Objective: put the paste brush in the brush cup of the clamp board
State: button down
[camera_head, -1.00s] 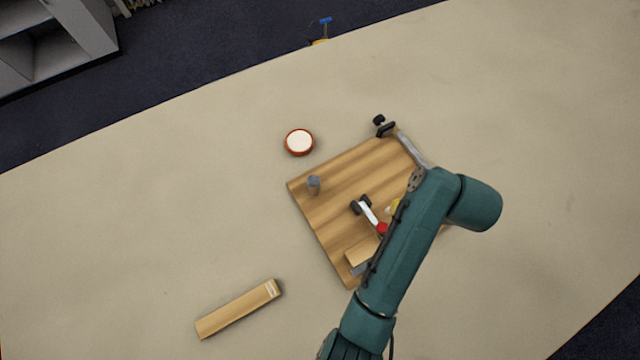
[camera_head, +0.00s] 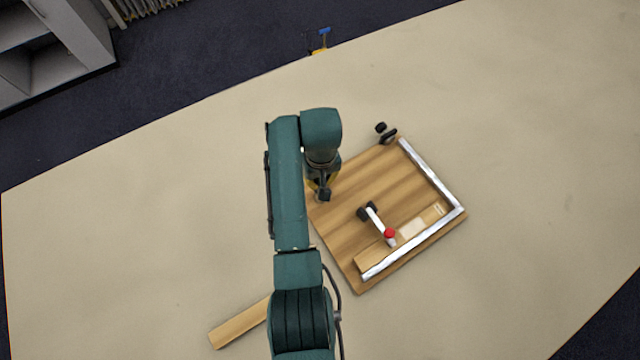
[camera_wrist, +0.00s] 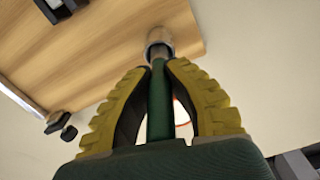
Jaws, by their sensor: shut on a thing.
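My gripper (camera_head: 325,190) is over the left corner of the wooden clamp board (camera_head: 365,178). In the wrist view its yellow fingers (camera_wrist: 160,72) are shut around the dark green handle of the paste brush (camera_wrist: 159,105). The brush's far end meets the grey brush cup (camera_wrist: 157,36) near the board's edge. The end seems to be at or inside the cup's mouth; how deep, I cannot tell. In the head view my arm and gripper hide the cup and most of the brush.
A toggle clamp with a red tip (camera_head: 389,233) stands over a wood strip (camera_head: 407,232) along the metal fence (camera_head: 433,174). A black clamp part (camera_head: 386,134) sits at the board's back corner. A loose wood strip (camera_head: 239,323) lies front left. The right side of the table is clear.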

jog(key=shift+s+f, duration=0.1)
jog(key=shift+f, duration=1.65)
jog(key=c, duration=1.2)
grip_release()
jog(key=shift+o, duration=0.2)
